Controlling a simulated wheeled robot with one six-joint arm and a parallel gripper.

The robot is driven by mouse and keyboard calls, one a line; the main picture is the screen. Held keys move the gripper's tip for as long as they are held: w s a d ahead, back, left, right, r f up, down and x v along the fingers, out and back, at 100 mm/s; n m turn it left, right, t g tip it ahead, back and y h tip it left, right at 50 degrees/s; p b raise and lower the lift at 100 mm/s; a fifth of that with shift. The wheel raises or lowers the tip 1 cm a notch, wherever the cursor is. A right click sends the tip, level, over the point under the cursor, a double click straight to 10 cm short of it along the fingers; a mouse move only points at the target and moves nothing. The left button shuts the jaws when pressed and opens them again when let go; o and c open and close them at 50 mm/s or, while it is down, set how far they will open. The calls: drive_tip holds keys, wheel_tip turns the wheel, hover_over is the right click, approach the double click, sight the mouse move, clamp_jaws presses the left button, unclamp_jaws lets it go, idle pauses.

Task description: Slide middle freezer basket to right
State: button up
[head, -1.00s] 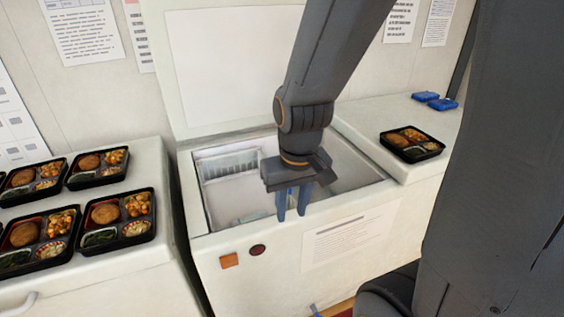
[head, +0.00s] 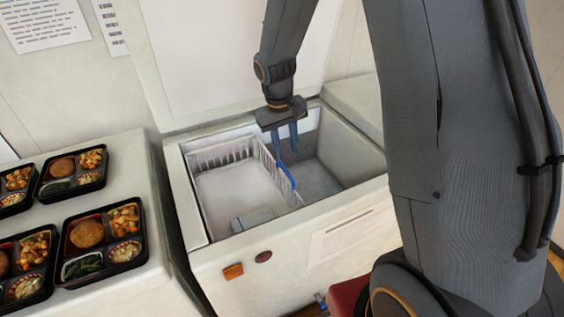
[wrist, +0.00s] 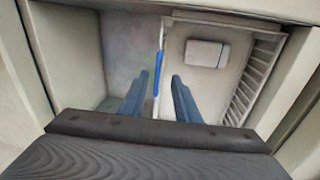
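The white basket (head: 222,157) sits in the left part of the open freezer (head: 190,215). It has slatted sides and a blue handle (head: 287,177) on its right wall. In the wrist view the basket (wrist: 262,62) is on the right, and the blue handle (wrist: 157,70) runs along its left wall. My gripper (head: 287,153) points down over that wall. Its two fingers are apart and empty. In the wrist view my gripper (wrist: 160,78) has one finger on each side of the handle line; contact is not visible.
A small pale box (head: 251,218) lies in the basket. The freezer floor right of the basket (head: 318,180) looks clear. Filled bento trays (head: 100,240) stand on the left counter (head: 110,300). The freezer's right inner wall (head: 350,150) bounds the space.

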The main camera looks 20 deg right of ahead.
approach(284, 168)
drive_tip(key=shift+n+h, duration=0.3)
drive_tip(key=shift+h, duration=0.1)
drive_tip(key=shift+w+d+f+p, duration=0.1)
drive_tip(key=shift+f+p, duration=0.35)
drive_tip(key=shift+f, duration=0.8)
drive_tip(key=shift+w+d+f+p, duration=0.15)
drive_tip(key=shift+f+p, duration=0.25)
drive_tip(key=shift+f, duration=0.9)
drive_tip(key=shift+w+d+f+p, duration=0.1)
drive_tip(key=shift+f+p, duration=0.35)
drive_tip(key=shift+f, duration=0.8)
clamp_jaws()
